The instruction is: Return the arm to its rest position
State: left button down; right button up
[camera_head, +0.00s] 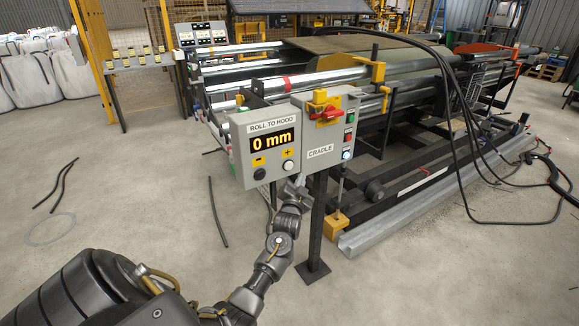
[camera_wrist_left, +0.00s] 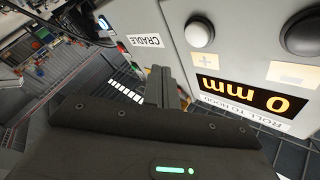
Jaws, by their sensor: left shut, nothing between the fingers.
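My left arm comes in from the lower left in the head view. Its gripper (camera_head: 299,181) is small there, just below the lower edge of the grey control box (camera_head: 239,152), near a white round button (camera_head: 288,166). The fingers are shut and empty; whether they touch the box cannot be told. In the left wrist view the dark gripper body fills the bottom, and the box face appears upside down with its display (camera_wrist_left: 243,95) and white button (camera_wrist_left: 200,31). The display (camera_head: 273,141) reads 0 mm. My right gripper is out of view.
The cradle panel (camera_head: 320,151) with a red switch (camera_head: 328,112) adjoins the box on a dark post (camera_head: 316,225). A roller machine (camera_head: 400,60) stands behind. Black cables (camera_head: 455,130) hang at right. Dark rods (camera_head: 217,212) lie on otherwise open floor at left.

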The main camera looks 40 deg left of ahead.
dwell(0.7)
